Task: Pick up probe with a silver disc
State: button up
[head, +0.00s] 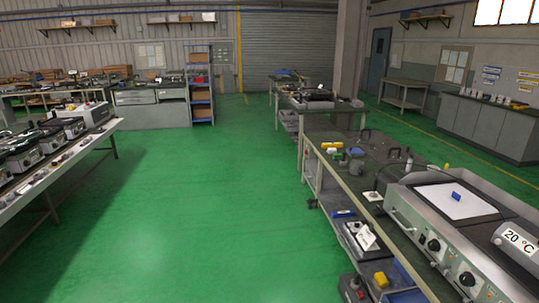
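I cannot make out a probe with a silver disc for certain. Several small tools stand on the bench (345,190) at the right. Among them are a dark handled piece (366,134), another dark piece (395,152) and a slim upright grey piece (408,164). They are too small to tell whether one carries a silver disc. A heating unit (418,225) with knobs and a white plate (470,203) sits at the bench's near end. A blue block (456,196) lies on the plate. My gripper is not in view.
A "20 °C" display (519,240) is at the right edge. A yellow block (332,145) lies on the bench's far part. A lower shelf holds boxes (360,236). Another bench (60,170) with instruments stands left. The green floor (215,210) between is clear.

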aim_at(373, 194)
jog(key=i, duration=0.95)
jog(key=i+j, duration=0.15)
jog(key=i, duration=0.85)
jog(key=i+z, duration=0.15)
jog(key=i, duration=0.35)
jog(key=i+z, duration=0.2)
jog(key=i, duration=0.25)
jog(key=i+j+z, duration=0.15)
jog(key=i, duration=0.35)
jog(key=i+j+z, duration=0.15)
jog(key=i, duration=0.3)
jog(key=i+l+z, duration=0.15)
jog(key=z, duration=0.25)
jog(key=i+z, duration=0.65)
jog(key=z, duration=0.2)
jog(key=i+z, duration=0.25)
jog(key=z, duration=0.2)
